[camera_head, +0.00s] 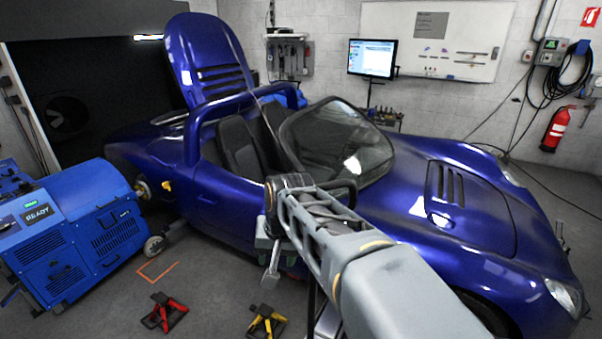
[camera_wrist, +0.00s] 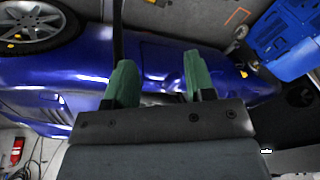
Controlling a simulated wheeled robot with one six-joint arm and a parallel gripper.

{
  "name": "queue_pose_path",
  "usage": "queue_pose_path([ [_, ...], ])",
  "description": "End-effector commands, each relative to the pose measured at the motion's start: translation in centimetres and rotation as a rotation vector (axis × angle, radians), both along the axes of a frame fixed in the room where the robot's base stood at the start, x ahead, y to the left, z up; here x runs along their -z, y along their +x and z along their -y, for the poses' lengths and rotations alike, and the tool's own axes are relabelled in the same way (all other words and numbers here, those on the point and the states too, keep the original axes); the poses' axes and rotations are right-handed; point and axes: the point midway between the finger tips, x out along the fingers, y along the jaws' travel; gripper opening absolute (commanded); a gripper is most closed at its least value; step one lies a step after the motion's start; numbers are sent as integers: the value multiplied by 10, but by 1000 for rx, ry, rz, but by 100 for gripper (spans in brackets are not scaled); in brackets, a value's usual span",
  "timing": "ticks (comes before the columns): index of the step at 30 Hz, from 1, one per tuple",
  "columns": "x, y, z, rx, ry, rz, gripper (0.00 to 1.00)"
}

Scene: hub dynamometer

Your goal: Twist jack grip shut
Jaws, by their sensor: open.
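A thin black upright rod (camera_wrist: 118,35), which looks like the jack's handle, comes in from the top edge of the wrist view and runs down to my left-hand finger. Its end is hidden there, and I cannot tell whether they touch. My gripper (camera_wrist: 158,80) is open, with two green-padded fingers set wide apart and nothing between them. Blue car body shows beyond the gap. In the head view my arm reaches toward the car's near side and mostly hides the gripper. The jack's body and grip cannot be made out clearly.
The blue sports car (camera_head: 400,210) fills the middle. A blue dynamometer unit (camera_head: 75,230) stands by its rear wheel at left. A red jack stand (camera_head: 165,313) and a yellow one (camera_head: 267,322) lie on the floor.

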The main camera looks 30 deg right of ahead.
Motion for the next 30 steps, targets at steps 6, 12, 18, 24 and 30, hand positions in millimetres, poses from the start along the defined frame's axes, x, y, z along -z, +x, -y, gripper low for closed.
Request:
queue_pose_path([
  [6,-109,42,88,582,253,-99,50],
  [12,-170,48,158,942,436,-165,50],
  [18,-199,41,199,1131,537,-204,50],
  [24,-188,42,203,1178,563,-217,50],
  [30,-154,51,190,1177,563,-216,50],
])
